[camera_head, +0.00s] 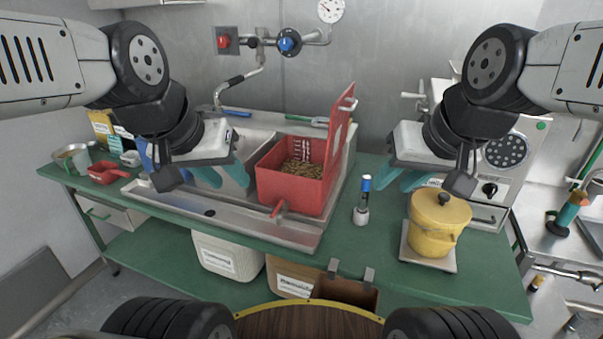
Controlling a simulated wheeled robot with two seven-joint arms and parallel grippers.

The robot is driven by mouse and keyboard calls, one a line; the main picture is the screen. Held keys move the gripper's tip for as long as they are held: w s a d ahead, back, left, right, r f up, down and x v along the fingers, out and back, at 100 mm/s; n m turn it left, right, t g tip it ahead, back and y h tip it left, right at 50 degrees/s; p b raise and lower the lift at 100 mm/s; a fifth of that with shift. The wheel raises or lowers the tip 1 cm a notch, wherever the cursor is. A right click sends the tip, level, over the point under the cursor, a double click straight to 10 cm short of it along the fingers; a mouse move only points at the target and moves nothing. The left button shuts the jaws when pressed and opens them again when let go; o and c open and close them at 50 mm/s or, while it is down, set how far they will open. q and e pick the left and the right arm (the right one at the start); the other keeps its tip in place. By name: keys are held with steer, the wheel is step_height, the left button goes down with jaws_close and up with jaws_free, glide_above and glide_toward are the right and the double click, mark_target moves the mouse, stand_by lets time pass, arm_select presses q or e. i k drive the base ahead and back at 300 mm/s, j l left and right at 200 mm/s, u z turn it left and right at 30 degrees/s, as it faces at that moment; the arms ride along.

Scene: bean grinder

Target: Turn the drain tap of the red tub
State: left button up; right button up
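The red tub (288,187) stands on the metal sink top in the middle of the bench, with its red lid (338,135) raised on its right side. Brown beans (301,170) lie inside. A small red drain tap (279,208) sticks out low at the tub's front left. My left gripper (205,178) is open and empty, above the sink to the left of the tub, apart from the tap. My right gripper (427,183) is open and empty, right of the tub and above the bench near the yellow pot.
A yellow lidded pot (436,225) stands on a pale plate at the right. A small blue-topped bottle (363,200) stands between tub and pot. A white bin (228,254) and a cardboard box (343,291) are below the bench front. Wall pipes and valves are behind.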

mark_target(281, 204)
steer(key=j+z, duration=0.25)
steer(key=j, duration=0.25)
steer(key=k+j+z, duration=0.1)
steer(key=j+z, duration=0.15)
steer(key=j, duration=0.25)
steer(key=i+j+z, duration=0.4)
steer(key=j, duration=0.25)
steer(key=i+j+z, duration=0.1)
steer(key=j+z, duration=0.15)
steer(key=k+j, duration=0.15)
steer(key=k, duration=0.3)
steer(key=j+z, duration=0.05)
